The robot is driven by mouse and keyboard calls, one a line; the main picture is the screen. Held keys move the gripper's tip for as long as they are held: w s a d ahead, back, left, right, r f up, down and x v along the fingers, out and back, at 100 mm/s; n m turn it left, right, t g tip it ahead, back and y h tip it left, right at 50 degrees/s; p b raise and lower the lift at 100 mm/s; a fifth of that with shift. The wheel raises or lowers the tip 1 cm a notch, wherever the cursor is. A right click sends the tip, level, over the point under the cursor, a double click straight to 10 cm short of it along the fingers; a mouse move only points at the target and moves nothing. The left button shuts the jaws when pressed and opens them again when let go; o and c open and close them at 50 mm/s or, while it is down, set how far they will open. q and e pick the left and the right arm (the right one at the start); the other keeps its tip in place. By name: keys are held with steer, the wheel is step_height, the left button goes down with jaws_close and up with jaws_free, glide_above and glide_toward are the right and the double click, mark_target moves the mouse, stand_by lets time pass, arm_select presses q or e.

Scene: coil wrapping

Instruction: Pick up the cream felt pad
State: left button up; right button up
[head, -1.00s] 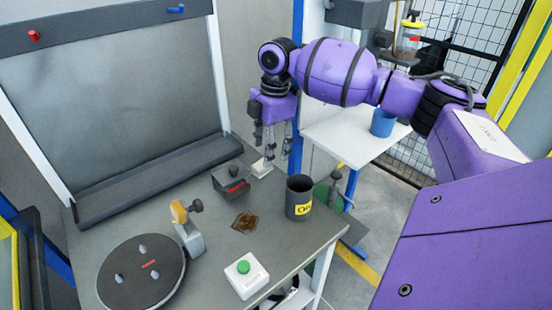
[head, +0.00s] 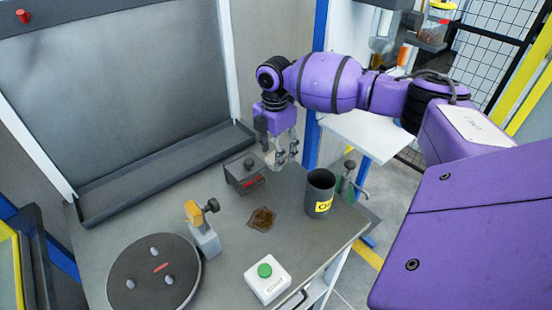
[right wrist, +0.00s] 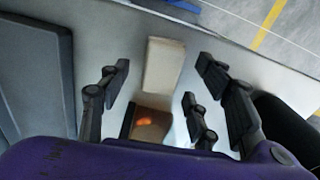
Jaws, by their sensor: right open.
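The cream felt pad (right wrist: 163,64) shows in the right wrist view as a pale oblong block between my spread fingers, toward their tips. In the head view my gripper largely hides it at the back right of the table. My right gripper (head: 283,160) points down there, beside the dark box. In the right wrist view this gripper (right wrist: 160,88) is open, its fingers on both sides of the pad. I cannot tell whether they touch it. My left gripper is not in view.
A dark box (head: 244,174) stands left of my gripper and a dark cup (head: 318,185) to its right. A brown patch (head: 261,219), a tape holder (head: 204,235), a turntable (head: 140,265) and a green-button box (head: 268,280) are nearer on the table.

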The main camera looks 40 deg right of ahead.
steer(key=shift+f, duration=0.45)
steer(key=shift+s, duration=0.1)
steer(key=c, duration=1.2)
steer(key=shift+r, duration=0.1)
steer(key=shift+r, duration=0.6)
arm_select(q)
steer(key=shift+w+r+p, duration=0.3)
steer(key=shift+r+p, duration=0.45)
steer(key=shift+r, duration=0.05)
arm_select(e)
steer(key=s+a+r, duration=0.8)
steer(key=s+r, duration=0.3)
steer(key=shift+s+r, duration=0.2)
steer(key=shift+r, duration=0.05)
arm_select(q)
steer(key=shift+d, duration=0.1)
